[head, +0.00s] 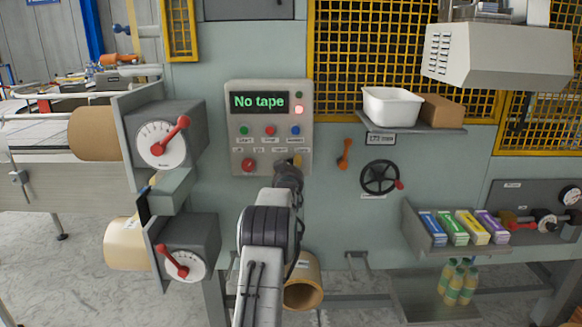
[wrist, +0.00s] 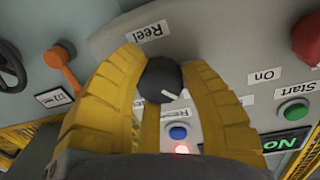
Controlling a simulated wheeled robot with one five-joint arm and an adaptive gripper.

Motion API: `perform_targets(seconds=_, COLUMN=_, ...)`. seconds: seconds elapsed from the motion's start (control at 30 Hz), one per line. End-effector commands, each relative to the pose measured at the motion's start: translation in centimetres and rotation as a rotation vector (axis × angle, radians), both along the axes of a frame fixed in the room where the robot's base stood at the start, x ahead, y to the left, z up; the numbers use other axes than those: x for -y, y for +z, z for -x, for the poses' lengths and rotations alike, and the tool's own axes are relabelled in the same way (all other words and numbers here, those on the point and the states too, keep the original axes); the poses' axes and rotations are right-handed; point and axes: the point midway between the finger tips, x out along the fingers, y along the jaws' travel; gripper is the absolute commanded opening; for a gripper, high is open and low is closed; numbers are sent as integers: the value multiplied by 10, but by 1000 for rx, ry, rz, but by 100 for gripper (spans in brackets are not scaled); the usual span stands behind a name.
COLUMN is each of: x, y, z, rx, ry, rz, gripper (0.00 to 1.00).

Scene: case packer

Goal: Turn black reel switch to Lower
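The black reel switch (wrist: 163,80) is a round dark knob with a white pointer mark, beside an upside-down "Reel" label (wrist: 147,32) in the wrist view. Its pointer slants to the lower right in that view. My gripper's yellow fingers (wrist: 163,66) stand on both sides of the knob and appear closed against it. In the head view my gripper (head: 292,166) is at the lower right of the control panel (head: 271,82), and it hides the switch there. Small labels beside the knob are partly covered by the fingers and unreadable.
A green start button (wrist: 293,111), a blue button (wrist: 178,133) and a red knob (wrist: 308,38) are close by on the panel. An orange lever (head: 345,154) and a black handwheel (head: 380,177) are to the right. The display (head: 259,101) reads "No tape".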

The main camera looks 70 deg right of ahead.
Motion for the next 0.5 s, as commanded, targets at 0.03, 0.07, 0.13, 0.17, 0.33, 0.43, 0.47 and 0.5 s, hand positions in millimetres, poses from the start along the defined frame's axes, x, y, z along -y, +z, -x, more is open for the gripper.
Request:
perform_targets(seconds=0.03, x=0, y=0, z=1, rx=0, ry=-1, rz=0, gripper=20)
perform_targets(seconds=0.07, x=0, y=0, z=1, rx=0, ry=-1, rz=0, gripper=18)
perform_targets(seconds=0.13, x=0, y=0, z=1, rx=0, ry=-1, rz=0, gripper=12)
perform_targets(seconds=0.17, x=0, y=0, z=1, rx=0, ry=-1, rz=1, gripper=9)
perform_targets(seconds=0.33, x=0, y=0, z=1, rx=3, ry=-1, rz=0, gripper=5)
perform_targets(seconds=0.43, x=0, y=-2, z=1, rx=12, ry=-1, rz=-1, gripper=5)
perform_targets(seconds=0.47, x=0, y=-2, z=1, rx=16, ry=-1, rz=-2, gripper=5)
perform_targets(seconds=0.5, x=0, y=-2, z=1, rx=23, ry=-1, rz=-4, gripper=5)
